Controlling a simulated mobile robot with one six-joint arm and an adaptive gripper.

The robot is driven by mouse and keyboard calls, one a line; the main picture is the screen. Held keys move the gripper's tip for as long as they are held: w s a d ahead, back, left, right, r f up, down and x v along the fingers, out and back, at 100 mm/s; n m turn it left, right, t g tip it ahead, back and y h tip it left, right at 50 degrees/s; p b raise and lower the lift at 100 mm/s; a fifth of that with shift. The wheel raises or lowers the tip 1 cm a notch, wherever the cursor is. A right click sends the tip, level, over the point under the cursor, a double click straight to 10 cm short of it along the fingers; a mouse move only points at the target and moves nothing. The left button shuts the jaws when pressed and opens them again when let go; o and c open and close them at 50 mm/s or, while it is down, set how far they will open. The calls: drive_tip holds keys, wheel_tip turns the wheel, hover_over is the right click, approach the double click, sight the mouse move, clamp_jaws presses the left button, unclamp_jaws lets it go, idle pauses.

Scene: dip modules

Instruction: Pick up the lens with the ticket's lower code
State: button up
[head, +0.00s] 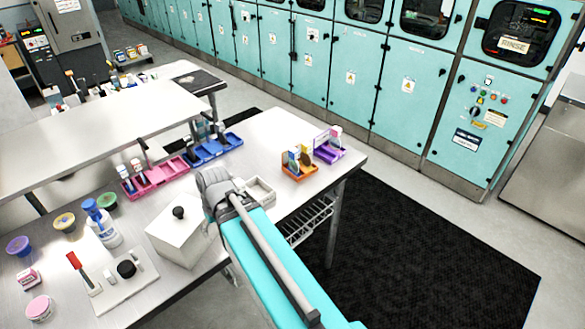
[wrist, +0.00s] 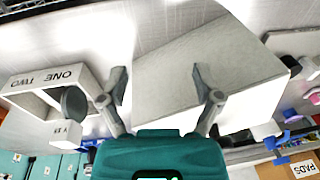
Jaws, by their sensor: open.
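My gripper (wrist: 160,84) is open in the wrist view, with one finger on each side and nothing visible between them. A pale box (wrist: 205,60) fills the view behind and between the fingers. At the left, a dark round disc (wrist: 75,103) shows beside a small white block (wrist: 67,133) with black characters too small to read surely; it may be a lens. It overlaps a white two-part tray (wrist: 40,78) marked ONE TWO, upside down. I cannot make out a ticket or its codes. In the head view my gripper is hidden behind my arm.
In the head view, a white box with a black knob (head: 170,238) stands left of my arm. A white tray (head: 262,189), orange rack (head: 299,170), purple rack (head: 329,152), blue tray (head: 212,152) and pink tray (head: 160,177) stand on the metal table.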

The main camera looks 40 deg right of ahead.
drive_tip(key=w+d+f+t+y+b, duration=0.1)
drive_tip(key=w+d+t+y+b, duration=0.2)
drive_tip(key=d, duration=0.5)
drive_tip(key=t+h+b, duration=0.4)
drive_tip(key=t+b, duration=0.1)
drive_tip(key=t, duration=0.5)
approach(296, 157)
drive_tip(key=s, duration=0.2)
drive_tip(key=shift+w+r, duration=0.2)
drive_tip(key=shift+r, duration=0.3)
drive_tip(key=shift+b+x, duration=1.6)
drive_tip(key=shift+x, duration=2.7)
drive_tip(key=shift+f, duration=0.2)
